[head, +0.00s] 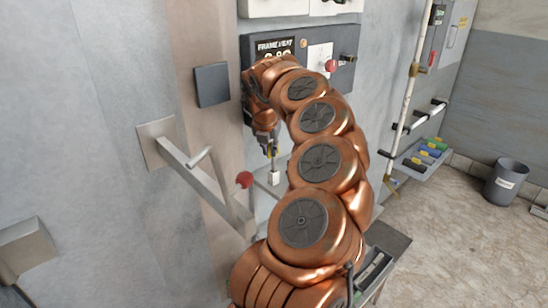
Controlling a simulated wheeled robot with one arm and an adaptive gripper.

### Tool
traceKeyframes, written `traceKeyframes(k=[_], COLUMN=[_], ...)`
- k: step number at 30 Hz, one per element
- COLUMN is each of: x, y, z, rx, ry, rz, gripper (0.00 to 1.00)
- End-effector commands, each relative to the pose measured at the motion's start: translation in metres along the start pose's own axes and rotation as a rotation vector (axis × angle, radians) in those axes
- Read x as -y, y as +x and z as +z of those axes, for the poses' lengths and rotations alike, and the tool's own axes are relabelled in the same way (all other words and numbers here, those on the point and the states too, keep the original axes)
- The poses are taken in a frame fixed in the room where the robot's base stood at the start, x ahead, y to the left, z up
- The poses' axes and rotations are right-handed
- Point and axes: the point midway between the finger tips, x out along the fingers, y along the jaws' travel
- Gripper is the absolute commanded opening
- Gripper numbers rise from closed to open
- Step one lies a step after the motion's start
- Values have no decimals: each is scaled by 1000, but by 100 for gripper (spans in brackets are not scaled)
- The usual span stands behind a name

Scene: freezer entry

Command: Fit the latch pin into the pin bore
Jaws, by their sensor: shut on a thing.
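My gripper (268,144) points down in front of the wall and is shut on a small, thin thing that I take to be the latch pin (271,156). A small whitish block (274,177) shows just below the fingertips. I cannot tell whether it is part of the held piece or apart from it. A red ball knob (244,180) is just left of and below the gripper. I cannot make out the pin bore; my arm covers part of the area to the right.
A metal door handle (183,163) juts out left of the gripper. A grey control panel (345,75) with a display and a red knob (331,66) is behind my arm. At right are a shelf of coloured items (425,155), a grey bin (506,182) and open floor.

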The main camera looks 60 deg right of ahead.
Motion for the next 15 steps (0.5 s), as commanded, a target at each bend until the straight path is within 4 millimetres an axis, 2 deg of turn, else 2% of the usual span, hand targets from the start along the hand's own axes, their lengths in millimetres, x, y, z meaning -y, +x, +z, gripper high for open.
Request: traceKeyframes(k=[15], x=[0], y=[-6], z=[4], rx=[4], ry=[0], rz=[-1], gripper=[0])
